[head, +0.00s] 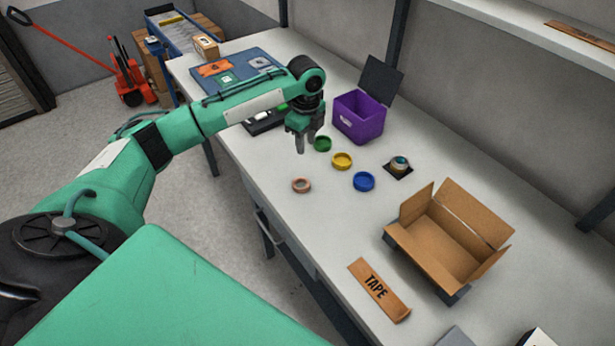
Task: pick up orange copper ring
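The orange copper ring (301,185) lies flat on the white table near its front edge. My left gripper (306,146) points down above the table, a little up the picture from the copper ring and apart from it. Its fingertips look close together, but whether they are open or shut is too small to tell. I see nothing hanging from them. My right gripper is not in view.
Green (322,144), yellow (342,161) and blue (364,181) rings lie near the copper one. A purple box (358,117) stands behind, a small round device (399,165) to the right. An open cardboard box (446,236) and a TAPE strip (379,289) lie further right.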

